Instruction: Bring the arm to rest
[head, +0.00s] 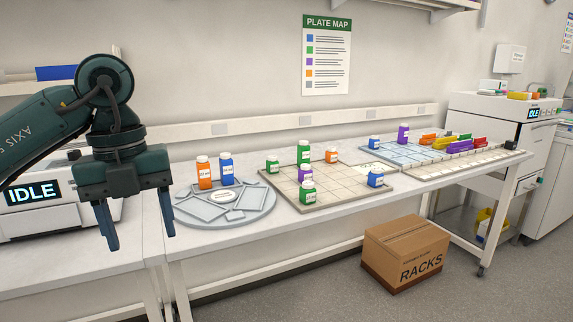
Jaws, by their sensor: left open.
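My left gripper (137,222) hangs at the left of the head view, fingers pointing down. Its two blue fingers are apart and nothing is between them. It is in front of the bench's left part, to the left of a round grey carousel (258,211). My left arm (40,127) comes in from the left edge. My right gripper is not in view.
An orange bottle (204,173) and a blue bottle (227,169) stand on the carousel. A beige grid board (345,189) with several coloured bottles lies to its right. A cardboard box (405,255) sits on the floor. A machine marked IDLE (75,211) stands behind my left arm.

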